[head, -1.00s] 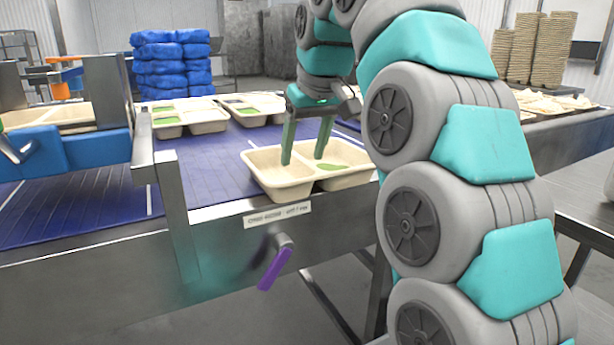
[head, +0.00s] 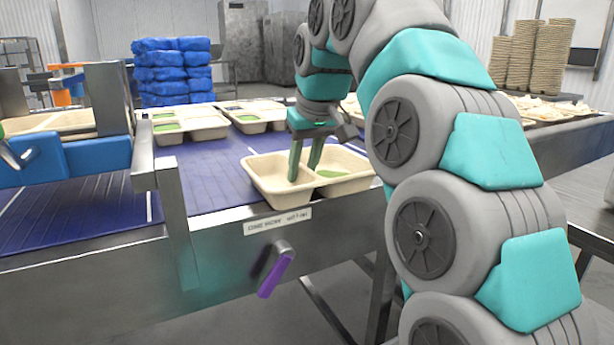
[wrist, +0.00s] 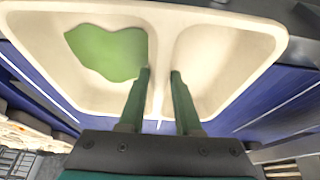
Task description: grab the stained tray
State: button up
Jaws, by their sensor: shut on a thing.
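The stained tray (head: 268,194) is a cream, two-compartment tray at the front edge of the blue conveyor. A green patch (head: 331,174) lies in its right compartment in the head view. In the wrist view the green patch (wrist: 106,52) is in the left compartment of the tray (wrist: 235,62). My gripper (head: 304,172) reaches down into the tray from above, with green fingers. In the wrist view my gripper (wrist: 160,72) has one finger on each side of the tray's middle divider, shut on it. The exact contact at the fingertips is hard to see.
More cream trays with green patches (head: 190,124) (head: 258,115) stand farther back on the conveyor (head: 80,205). A metal post (head: 172,215) rises at the front left. Blue sacks (head: 172,72) are stacked behind. A purple-handled lever (head: 276,272) hangs on the conveyor's front.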

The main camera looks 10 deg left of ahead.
aim_at(309, 169)
grip_shut()
jog(key=shift+r, duration=0.2)
jog(key=shift+w+r+p, duration=0.1)
jog(key=shift+r+p, duration=0.65)
jog(key=shift+r, duration=0.95)
jog(key=shift+s+d+b, duration=0.45)
jog(key=shift+s+d, duration=0.7)
jog(key=shift+s, duration=0.2)
jog(key=s+d+r+b, duration=0.1)
jog(key=s+d, duration=0.7)
jog(key=s, duration=0.1)
jog(key=shift+s+d+r, duration=0.15)
jog(key=shift+s, duration=0.1)
